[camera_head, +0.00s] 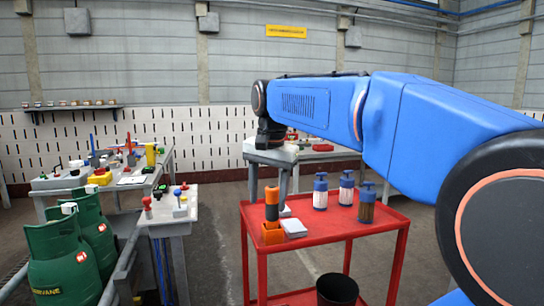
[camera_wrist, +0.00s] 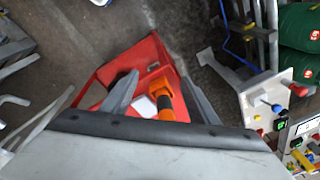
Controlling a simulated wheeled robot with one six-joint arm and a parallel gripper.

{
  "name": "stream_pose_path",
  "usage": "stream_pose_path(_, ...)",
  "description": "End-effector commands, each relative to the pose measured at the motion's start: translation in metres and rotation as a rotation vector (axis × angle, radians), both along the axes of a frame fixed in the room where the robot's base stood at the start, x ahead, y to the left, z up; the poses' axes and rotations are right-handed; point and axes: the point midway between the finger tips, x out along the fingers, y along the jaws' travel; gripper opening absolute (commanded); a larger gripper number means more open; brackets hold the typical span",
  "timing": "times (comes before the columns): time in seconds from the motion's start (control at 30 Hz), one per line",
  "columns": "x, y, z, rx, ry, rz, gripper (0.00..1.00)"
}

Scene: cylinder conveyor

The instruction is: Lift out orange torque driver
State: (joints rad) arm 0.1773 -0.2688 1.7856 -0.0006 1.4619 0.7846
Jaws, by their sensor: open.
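The orange torque driver (camera_head: 272,196), with a dark band around its middle, stands upright in an orange holder (camera_head: 272,236) at the left corner of the red cart (camera_head: 338,226). My gripper (camera_head: 268,192) points down from above, its fingers spread, close around or just in front of the driver's upper part. In the wrist view the driver (camera_wrist: 164,104) lies between the two open fingers (camera_wrist: 160,80), nearer the right one. I see no finger clearly touching it.
A small white-grey box (camera_head: 293,227) lies right beside the holder. Several blue-capped bottles (camera_head: 346,190) stand further right on the cart. A dark bin (camera_head: 337,290) is below. A cluttered side table (camera_head: 168,214) and green gas cylinders (camera_head: 62,255) stand to the left.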

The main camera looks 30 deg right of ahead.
Motion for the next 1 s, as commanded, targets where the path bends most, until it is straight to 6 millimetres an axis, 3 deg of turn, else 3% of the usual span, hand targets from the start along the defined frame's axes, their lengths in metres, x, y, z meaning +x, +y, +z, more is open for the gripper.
stream_pose_path(0.03, 0.015, -0.009, 0.01, 0.01, 0.013, -0.057, 0.54)
stream_pose_path(0.3, 0.075, -0.051, 0.054, 0.055, 0.09, -0.384, 0.54)
stream_pose_path(0.5, 0.104, -0.076, 0.072, 0.073, 0.13, -0.562, 0.54)
stream_pose_path(0.77, 0.113, -0.085, 0.074, 0.079, 0.148, -0.629, 0.54)
stream_pose_path(1.0, 0.112, -0.085, 0.045, 0.079, 0.148, -0.627, 0.54)
